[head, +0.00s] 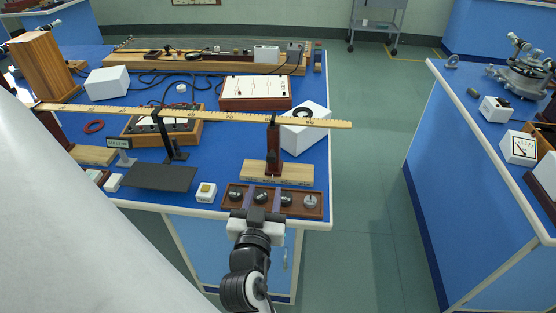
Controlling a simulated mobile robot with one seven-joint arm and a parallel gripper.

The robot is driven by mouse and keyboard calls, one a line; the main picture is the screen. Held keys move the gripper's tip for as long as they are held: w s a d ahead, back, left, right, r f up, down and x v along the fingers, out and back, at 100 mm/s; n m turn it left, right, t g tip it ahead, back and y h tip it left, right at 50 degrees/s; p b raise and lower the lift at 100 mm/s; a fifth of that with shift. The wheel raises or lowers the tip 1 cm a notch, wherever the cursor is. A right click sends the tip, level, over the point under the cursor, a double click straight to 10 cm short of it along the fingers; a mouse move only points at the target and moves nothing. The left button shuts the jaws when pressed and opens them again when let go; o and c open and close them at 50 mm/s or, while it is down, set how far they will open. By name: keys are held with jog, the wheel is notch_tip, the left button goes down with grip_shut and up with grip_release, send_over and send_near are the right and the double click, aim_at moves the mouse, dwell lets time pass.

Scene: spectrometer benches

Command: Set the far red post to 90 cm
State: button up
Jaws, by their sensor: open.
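A wooden metre rule (225,116) spans the near blue bench, its markings too small to read surely. A dark red post (273,146) stands upright under the rule toward its right end, on a wooden base (300,174). A second dark red post (57,132) is near the rule's left end, partly hidden by a white shape in the foreground. A black stand (168,140) is at the rule between them. My gripper (257,214) is open, at the near edge of the wooden weight tray, below and nearer than the right post. Its fingertips are small and hard to make out.
The weight tray (318,214) holds several dark knobs. A dark plate (160,178), a small white box (206,193) and a white block (305,130) are close to the rule. A red-sided panel box (256,93) stands behind it. An aisle separates the right bench (470,160).

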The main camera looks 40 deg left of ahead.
aim_at(271, 160)
jog(key=shift+f+b+x, duration=0.1)
jog(key=shift+b+x, duration=1)
jog(key=shift+b, duration=0.5)
jog(key=shift+f+b+x, duration=0.15)
jog(key=shift+b+x, duration=0.95)
jog(key=shift+b, duration=0.45)
jog(key=x, duration=0.3)
jog(key=p+x, duration=0.1)
jog(key=x, duration=0.1)
jog(key=p+x, duration=0.1)
jog(key=x, duration=0.2)
jog(key=shift+w+a+r, duration=0.2)
jog(key=shift+a+r, duration=0.05)
jog(key=shift+r, duration=0.1)
jog(key=shift+c, duration=0.2)
jog(key=shift+d, duration=0.1)
grip_shut()
